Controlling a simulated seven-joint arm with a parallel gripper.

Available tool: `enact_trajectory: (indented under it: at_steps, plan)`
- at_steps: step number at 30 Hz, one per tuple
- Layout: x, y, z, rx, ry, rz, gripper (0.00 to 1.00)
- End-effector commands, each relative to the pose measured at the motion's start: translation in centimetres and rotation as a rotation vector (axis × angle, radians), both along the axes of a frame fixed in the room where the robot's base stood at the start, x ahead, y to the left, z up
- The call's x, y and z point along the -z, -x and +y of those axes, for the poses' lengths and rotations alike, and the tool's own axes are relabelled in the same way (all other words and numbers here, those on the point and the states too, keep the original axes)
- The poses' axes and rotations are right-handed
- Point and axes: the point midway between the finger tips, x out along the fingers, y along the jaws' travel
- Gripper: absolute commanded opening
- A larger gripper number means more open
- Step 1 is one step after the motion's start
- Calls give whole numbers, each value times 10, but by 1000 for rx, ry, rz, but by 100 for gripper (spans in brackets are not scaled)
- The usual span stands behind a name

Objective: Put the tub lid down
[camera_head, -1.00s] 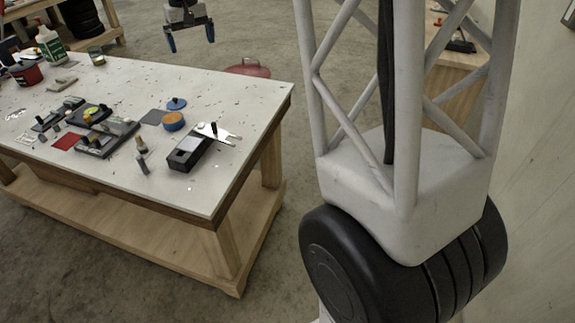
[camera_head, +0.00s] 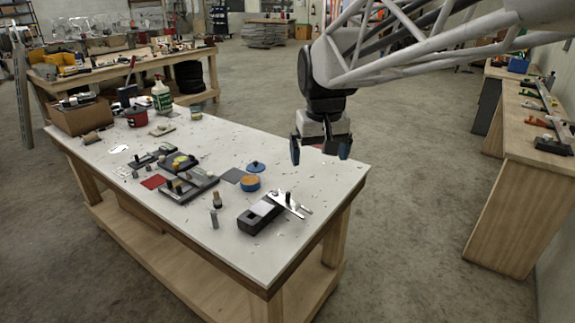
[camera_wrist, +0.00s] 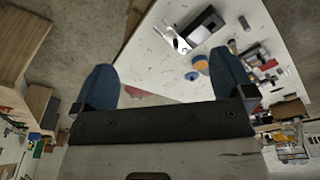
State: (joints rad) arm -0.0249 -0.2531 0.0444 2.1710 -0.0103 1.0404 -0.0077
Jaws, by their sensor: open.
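The blue tub lid (camera_head: 256,167) with a small dark knob lies on the white tabletop, just behind the orange tub (camera_head: 250,184). In the wrist view the blue lid (camera_wrist: 191,75) is next to the orange tub (camera_wrist: 201,66), left of my right finger. My gripper (camera_head: 320,152) hangs to the right of the lid in the head view, apart from it, near the table's back right edge. Its two blue fingers are spread with nothing between them, also in the wrist view (camera_wrist: 163,62).
On the white table (camera_head: 310,170), a black box-shaped tool (camera_head: 260,213) with metal pieces stands in front of the tub. A grey square (camera_head: 233,175), dark fixtures (camera_head: 188,187) and a small upright bottle (camera_head: 217,200) are to the left. A wooden bench (camera_head: 510,180) stands far right.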

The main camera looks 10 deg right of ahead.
Motion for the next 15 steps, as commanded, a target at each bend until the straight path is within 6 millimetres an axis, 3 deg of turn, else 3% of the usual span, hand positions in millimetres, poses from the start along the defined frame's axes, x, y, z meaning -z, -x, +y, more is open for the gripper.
enact_trajectory:
  at_steps: [3, 15]
  plan:
    - [6, 33, -3, 8, -1, -14, 100]
    - [39, 132, -11, 34, -4, -54, 100]
